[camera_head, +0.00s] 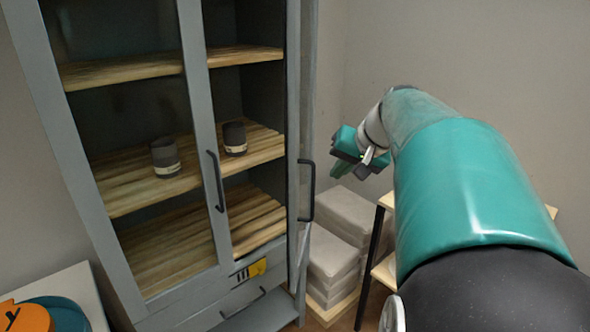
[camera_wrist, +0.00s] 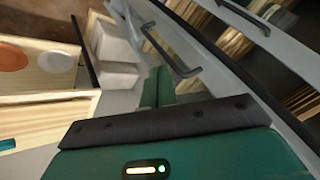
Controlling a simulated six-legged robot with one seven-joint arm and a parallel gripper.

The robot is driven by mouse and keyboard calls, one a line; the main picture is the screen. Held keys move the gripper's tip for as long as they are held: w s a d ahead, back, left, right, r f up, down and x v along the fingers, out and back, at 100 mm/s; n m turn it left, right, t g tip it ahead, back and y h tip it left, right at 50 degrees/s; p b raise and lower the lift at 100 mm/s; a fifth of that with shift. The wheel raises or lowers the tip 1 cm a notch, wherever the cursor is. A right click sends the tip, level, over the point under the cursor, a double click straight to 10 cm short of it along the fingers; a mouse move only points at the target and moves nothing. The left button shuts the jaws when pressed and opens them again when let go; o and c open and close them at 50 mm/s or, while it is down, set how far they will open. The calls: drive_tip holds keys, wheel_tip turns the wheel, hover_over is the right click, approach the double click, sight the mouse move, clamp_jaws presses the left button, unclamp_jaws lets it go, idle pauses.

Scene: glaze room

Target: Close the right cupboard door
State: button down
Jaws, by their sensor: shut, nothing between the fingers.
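The grey cupboard (camera_head: 60,130) stands at left in the head view. Its left door, with a dark handle (camera_head: 217,182), looks shut. The right door (camera_head: 306,80) stands open, swung outward and seen nearly edge-on. Its dark bar handle (camera_head: 307,190) also shows in the wrist view (camera_wrist: 172,52). My teal gripper (camera_head: 350,152) is to the right of the open door, apart from it in the head view. In the wrist view its green fingers (camera_wrist: 157,88) are together and empty, just below the handle in the picture. Any contact with the door cannot be told.
Two dark jars (camera_head: 165,157) (camera_head: 235,138) stand on the middle wooden shelf. Stacked grey bags (camera_head: 335,255) lie right of the cupboard. A wooden shelf unit with dark legs (camera_head: 373,255) stands beside them. A white table (camera_head: 85,290) is at lower left.

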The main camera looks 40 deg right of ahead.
sight(296, 193)
drive_tip(key=w+a+f, duration=0.1)
drive_tip(key=w+f, duration=0.1)
drive_tip(key=w+a+f, duration=0.1)
drive_tip(key=w+f, duration=0.1)
drive_tip(key=w, duration=0.1)
drive_tip(key=w+f, duration=0.3)
drive_tip(key=shift+w+a, duration=0.15)
drive_tip(key=shift+a, duration=0.25)
drive_tip(key=shift+w, duration=0.1)
